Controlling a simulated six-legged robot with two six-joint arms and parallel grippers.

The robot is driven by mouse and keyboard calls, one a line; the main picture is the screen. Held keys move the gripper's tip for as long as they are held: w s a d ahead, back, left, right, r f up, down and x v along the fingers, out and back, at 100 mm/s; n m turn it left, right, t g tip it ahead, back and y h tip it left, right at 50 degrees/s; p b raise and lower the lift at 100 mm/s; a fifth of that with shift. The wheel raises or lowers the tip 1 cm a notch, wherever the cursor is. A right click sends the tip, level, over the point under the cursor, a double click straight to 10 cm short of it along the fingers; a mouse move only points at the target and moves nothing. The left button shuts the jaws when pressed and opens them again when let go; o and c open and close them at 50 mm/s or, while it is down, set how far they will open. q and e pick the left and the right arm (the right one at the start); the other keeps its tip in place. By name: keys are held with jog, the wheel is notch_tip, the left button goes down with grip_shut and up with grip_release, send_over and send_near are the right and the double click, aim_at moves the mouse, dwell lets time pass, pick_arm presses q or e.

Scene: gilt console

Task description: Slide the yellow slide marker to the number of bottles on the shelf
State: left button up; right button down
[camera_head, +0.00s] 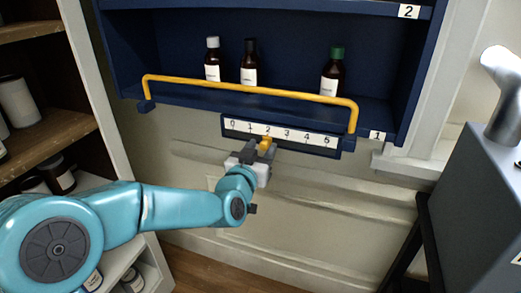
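The yellow slide marker (265,143) is at the white number strip (303,137), just below the number 2. The strip runs from 0 to 5 along the front of the blue shelf (388,112). Three brown bottles stand on this shelf: one with a white cap (212,62), one with a black cap (249,66) and one with a green cap (332,76). My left gripper (256,151) is right at the marker, its fingers close against it. I cannot tell whether they are shut on it. My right gripper is not in view.
A yellow rail (245,87) crosses in front of the bottles and bends down at both ends. Wooden shelves with jars (59,174) stand at the left. A grey box-shaped body (470,190) stands at the right. The wall below the strip is clear.

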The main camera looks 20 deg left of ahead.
aim_at(286, 143)
pick_arm(q)
grip_shut()
jog(key=shift+d+f, duration=0.1)
jog(key=shift+d, duration=0.25)
jog(key=d+b, duration=0.1)
jog(key=d, duration=0.3)
jog(key=shift+s+d, duration=0.1)
jog(key=shift+d, duration=0.15)
jog(key=shift+a, duration=0.15)
jog(key=shift+o, duration=1.2)
grip_release()
jog(key=shift+s, duration=0.15)
